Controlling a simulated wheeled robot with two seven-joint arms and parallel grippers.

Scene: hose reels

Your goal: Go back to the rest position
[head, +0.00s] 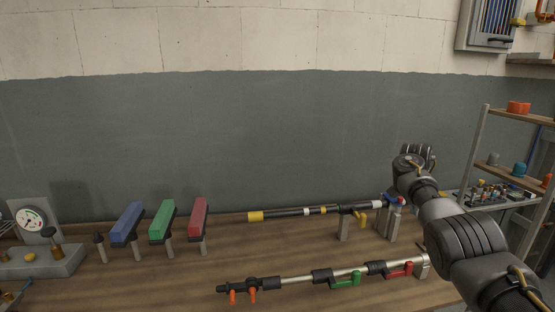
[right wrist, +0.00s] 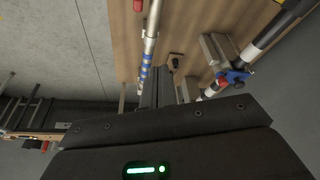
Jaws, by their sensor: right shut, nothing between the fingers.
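My right gripper (head: 418,158) is raised at the right of the bench, in front of the grey wall and above the right end of the rear pipe. It is shut and empty. In the right wrist view its dark fingers (right wrist: 160,88) point toward the bench. The rear pipe (head: 318,210), black with yellow and white bands, rests on metal stands, with a yellow valve handle and a blue and red fitting at its right end. My left gripper is not in view.
The wooden bench (head: 200,282) carries a front pipe (head: 300,278) with green and red handles. Blue (head: 127,224), green (head: 162,221) and red (head: 198,218) blocks stand on posts at left, beside a gauge (head: 33,219). A shelf rack (head: 482,150) stands at right.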

